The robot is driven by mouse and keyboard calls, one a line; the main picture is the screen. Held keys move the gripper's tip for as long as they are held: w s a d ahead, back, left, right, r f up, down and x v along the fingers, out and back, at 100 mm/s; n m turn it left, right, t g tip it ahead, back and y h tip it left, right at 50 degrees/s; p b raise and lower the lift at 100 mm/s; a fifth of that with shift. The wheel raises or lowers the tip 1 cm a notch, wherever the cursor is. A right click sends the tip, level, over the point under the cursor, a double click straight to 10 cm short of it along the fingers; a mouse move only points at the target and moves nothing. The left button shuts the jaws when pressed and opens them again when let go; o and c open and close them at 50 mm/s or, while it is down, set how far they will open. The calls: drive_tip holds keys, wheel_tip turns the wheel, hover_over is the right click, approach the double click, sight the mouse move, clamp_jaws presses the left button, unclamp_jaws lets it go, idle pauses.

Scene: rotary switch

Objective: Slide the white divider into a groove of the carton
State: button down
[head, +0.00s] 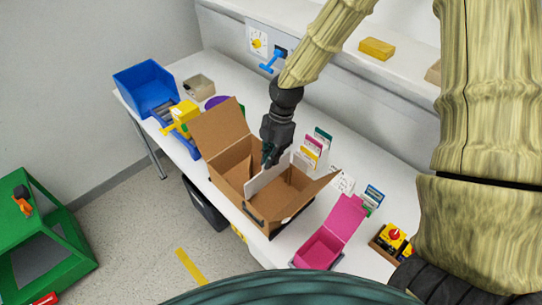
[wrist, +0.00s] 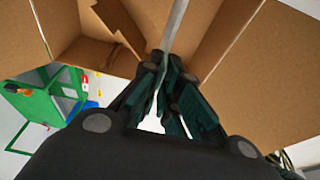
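The brown cardboard carton (head: 221,131) stands open on the white table, its flaps spread. The white divider (head: 262,178) stands upright in the carton's opening, its lower part inside. In the wrist view the divider (wrist: 178,24) shows edge-on as a thin pale strip between carton walls (wrist: 222,35). My gripper (head: 268,160) reaches down from above at the divider's top edge. In the wrist view its dark fingers (wrist: 163,75) are closed on both sides of the divider. The grooves and the divider's bottom edge are hidden, so I cannot tell whether it sits in one.
A pink open box (head: 318,251) stands right of the carton. Cards in a rack (head: 312,150) stand close behind it. A blue bin (head: 146,88) and a yellow item (head: 182,114) are at the left. A green stand (head: 40,235) is on the floor.

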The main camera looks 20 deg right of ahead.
sight(270, 181)
drive_tip(key=shift+d+f, duration=0.15)
drive_tip(key=shift+f, duration=0.6)
drive_tip(key=shift+w+d+f+b+x, duration=0.1)
drive_tip(key=shift+d+b+x, duration=0.2)
drive_tip(key=shift+b+x, duration=0.75)
drive_tip(key=shift+w+d+f+b+x, duration=0.15)
drive_tip(key=shift+d+b+x, duration=0.2)
drive_tip(key=shift+x, duration=1.3)
drive_tip(key=shift+w+d+b+x, duration=0.1)
drive_tip(key=shift+d+b+x, duration=0.15)
drive_tip(key=shift+b+x, duration=0.8)
drive_tip(key=shift+a+f+p, duration=0.15)
drive_tip(key=shift+f+p, duration=0.15)
drive_tip(key=c, duration=1.6)
unclamp_jaws()
drive_tip(key=shift+o, duration=0.2)
drive_tip(key=shift+r, duration=0.15)
drive_tip(key=shift+s+a+r+p+v, duration=0.1)
drive_tip(key=shift+a+p+v, duration=0.2)
drive_tip(key=shift+p+v, duration=0.85)
drive_tip(key=shift+s+a+r+p+v, duration=0.1)
drive_tip(key=shift+a+p+v, duration=0.15)
drive_tip(key=shift+p+v, duration=0.9)
drive_tip(key=shift+s+a+p+v, duration=0.1)
drive_tip(key=shift+a+p+v, duration=0.2)
drive_tip(key=shift+p+v, duration=0.85)
drive_tip(key=shift+d+r+b, duration=0.1)
drive_tip(key=shift+r+b, duration=0.2)
drive_tip(key=shift+b, duration=0.05)
